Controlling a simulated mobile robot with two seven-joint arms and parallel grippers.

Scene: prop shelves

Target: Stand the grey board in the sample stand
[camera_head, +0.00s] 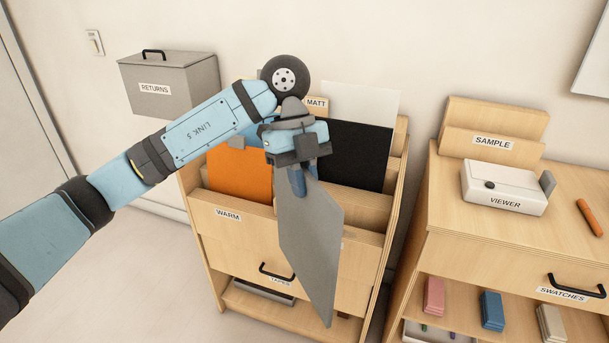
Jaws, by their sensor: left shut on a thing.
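The grey board (312,250) hangs from my left gripper (302,180), which is shut on its upper edge. The board is tilted and hangs in front of the wooden board rack. The sample stand (448,143) is a wooden stand with a SAMPLE label, at the back of the right-hand cabinet top. No board shows in it. My left gripper is well to the left of the stand, apart from it. My right gripper is not in view.
The rack (357,247) holds an orange board (236,172), a black board (360,152) and a white board (372,100). A white viewer box (503,190) and an orange stick (589,218) lie before the stand. A grey returns box (170,72) is on the wall.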

